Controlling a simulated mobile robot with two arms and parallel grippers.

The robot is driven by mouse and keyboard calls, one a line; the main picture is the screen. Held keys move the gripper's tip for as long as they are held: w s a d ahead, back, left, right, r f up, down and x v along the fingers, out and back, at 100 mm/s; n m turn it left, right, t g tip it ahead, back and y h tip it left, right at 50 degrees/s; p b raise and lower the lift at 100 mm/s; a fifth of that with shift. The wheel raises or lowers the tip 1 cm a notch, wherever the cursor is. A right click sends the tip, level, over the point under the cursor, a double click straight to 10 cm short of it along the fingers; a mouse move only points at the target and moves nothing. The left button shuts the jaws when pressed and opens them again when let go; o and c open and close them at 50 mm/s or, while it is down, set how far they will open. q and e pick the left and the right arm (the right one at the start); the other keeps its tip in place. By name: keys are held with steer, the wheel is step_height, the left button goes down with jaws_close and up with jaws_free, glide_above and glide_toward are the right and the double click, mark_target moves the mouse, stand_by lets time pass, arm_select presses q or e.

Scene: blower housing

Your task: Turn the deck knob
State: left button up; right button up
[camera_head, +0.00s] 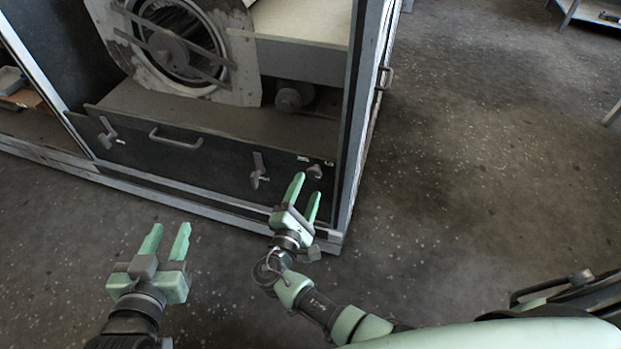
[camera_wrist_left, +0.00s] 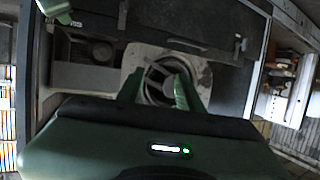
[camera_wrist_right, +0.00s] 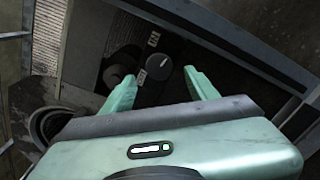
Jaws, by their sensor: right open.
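The deck knob (camera_head: 315,171) is a small round grey knob near the right end of the dark front panel (camera_head: 215,158), between small light label plates. In the right wrist view the knob (camera_wrist_right: 159,67) is a dark disc with a pale pointer mark, lying between the fingertips in the picture. My right gripper (camera_head: 307,186) is open and empty just in front of the knob; contact cannot be told. My left gripper (camera_head: 169,232) is open and empty, low over the floor in front of the panel, away from the knob.
The panel has a pull handle (camera_head: 175,139), a left latch (camera_head: 106,130) and a right latch (camera_head: 258,170). A blower housing (camera_head: 238,75) with a round opening stands behind it. The cabinet's right post (camera_head: 352,130) rises beside the knob. The floor (camera_head: 480,150) to the right is clear.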

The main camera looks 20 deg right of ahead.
arm_select(q)
steer(key=shift+s+a+f+g, duration=0.25)
steer(key=shift+s+f+g, duration=0.2)
steer(key=shift+f, duration=0.35)
arm_select(e)
steer(key=shift+v, duration=1.5)
